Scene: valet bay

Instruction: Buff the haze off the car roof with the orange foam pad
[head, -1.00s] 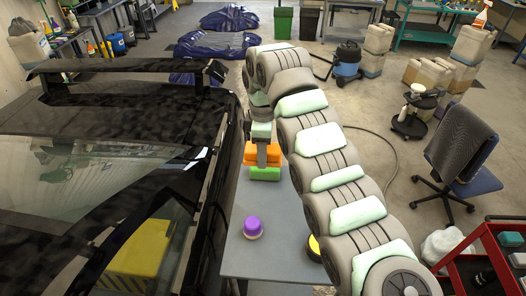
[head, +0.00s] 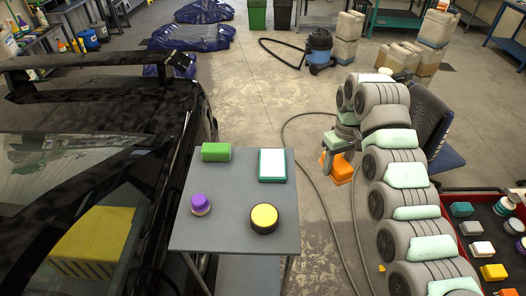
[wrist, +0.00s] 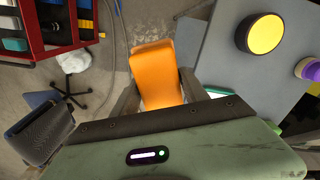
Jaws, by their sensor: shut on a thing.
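The orange foam pad (head: 341,172) hangs in my gripper (head: 338,152), out over the floor to the right of the grey side table. In the wrist view the pad (wrist: 155,68) sits between the two fingers of my gripper (wrist: 158,92), which are shut on its sides. The car roof (head: 105,108) is dark and glossy with mottled, cloudy patches, at the left of the head view. My gripper is well to the right of the car, with the table between them. The pad's far face is hidden.
The grey table (head: 230,185) holds a green block (head: 216,152), a white pad (head: 272,165), a purple-topped piece (head: 201,204) and a round yellow-and-black pad (head: 264,218). A red cart (head: 453,225) with several items and a chair (head: 430,115) stand right. A hose crosses the floor.

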